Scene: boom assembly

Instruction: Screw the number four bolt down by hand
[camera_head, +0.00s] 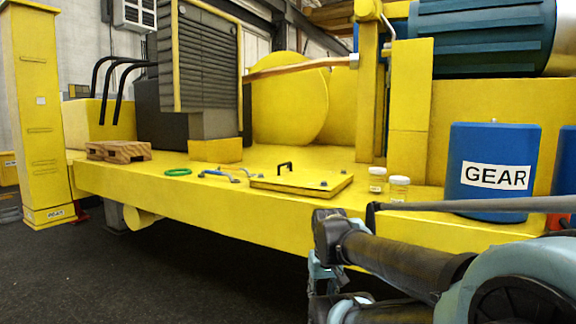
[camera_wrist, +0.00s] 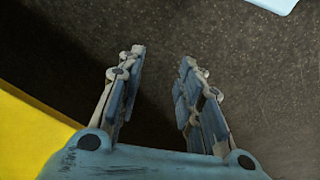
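A yellow cover plate (camera_head: 302,184) with a black handle (camera_head: 285,167) lies on the yellow deck. Small dark bolt heads show near its edges, too small to read any number, so I cannot tell which is number four. My gripper (camera_wrist: 162,75) is open and empty in the wrist view, its two blue-padded fingers apart over dark floor. In the head view my arm reaches in from the lower right, and the gripper hangs in front of the deck's front edge, below and apart from the plate. No bolt shows in the wrist view.
On the deck are two small jars (camera_head: 399,188), a blue GEAR container (camera_head: 490,170), wrenches (camera_head: 220,174), a green ring (camera_head: 178,172) and a wooden block (camera_head: 118,151). A yellow edge (camera_wrist: 30,135) lies left of my gripper. The floor (camera_head: 150,275) before the deck is clear.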

